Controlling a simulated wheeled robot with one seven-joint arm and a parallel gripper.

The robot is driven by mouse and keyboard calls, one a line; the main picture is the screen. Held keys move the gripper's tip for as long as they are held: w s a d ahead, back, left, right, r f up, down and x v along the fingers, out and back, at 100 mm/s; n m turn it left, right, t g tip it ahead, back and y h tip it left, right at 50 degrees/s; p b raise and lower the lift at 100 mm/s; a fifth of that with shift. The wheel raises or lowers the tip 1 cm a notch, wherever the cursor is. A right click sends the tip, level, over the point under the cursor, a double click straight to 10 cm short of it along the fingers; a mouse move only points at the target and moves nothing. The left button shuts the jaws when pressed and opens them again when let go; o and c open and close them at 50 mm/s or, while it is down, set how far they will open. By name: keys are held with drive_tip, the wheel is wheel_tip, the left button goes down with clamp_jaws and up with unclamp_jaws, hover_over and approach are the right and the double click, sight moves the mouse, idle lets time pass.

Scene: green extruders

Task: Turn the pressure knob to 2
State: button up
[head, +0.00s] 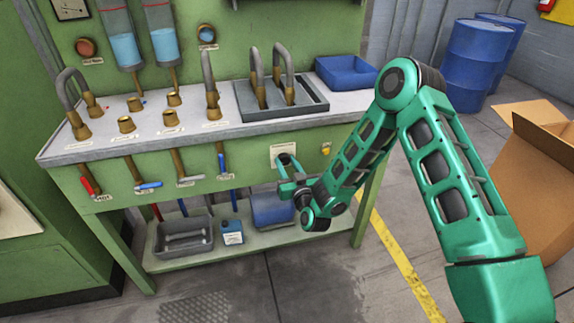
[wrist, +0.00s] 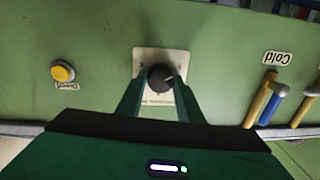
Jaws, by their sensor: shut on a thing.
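The pressure knob (wrist: 160,77) is a round black dial with a light pointer mark, on a pale square plate (wrist: 147,60) on the green front panel. In the wrist view, upside down, the pointer aims to the right and slightly up. The numbers on the plate are too small to read. My gripper (wrist: 160,88) has its two green fingers on either side of the knob, shut on it. In the head view the plate (head: 283,150) shows below the worktop, with my gripper (head: 290,170) against it and hiding the knob.
A yellow button (wrist: 63,72) is beside the plate. The worktop (head: 220,130) overhangs the panel. A cardboard box (head: 540,160) stands at right.

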drive_tip(key=shift+m, duration=0.3)
drive_tip(key=m, duration=0.5)
drive_tip(key=shift+d+f+m, duration=0.1)
drive_tip(key=shift+d+m, duration=0.05)
drive_tip(key=shift+m, duration=0.25)
drive_tip(key=m, duration=0.5)
drive_tip(key=shift+w+d+f+m+t, duration=0.1)
drive_tip(key=shift+m+t, duration=0.2)
drive_tip(key=o, duration=1.1)
drive_tip(key=shift+c, duration=0.2)
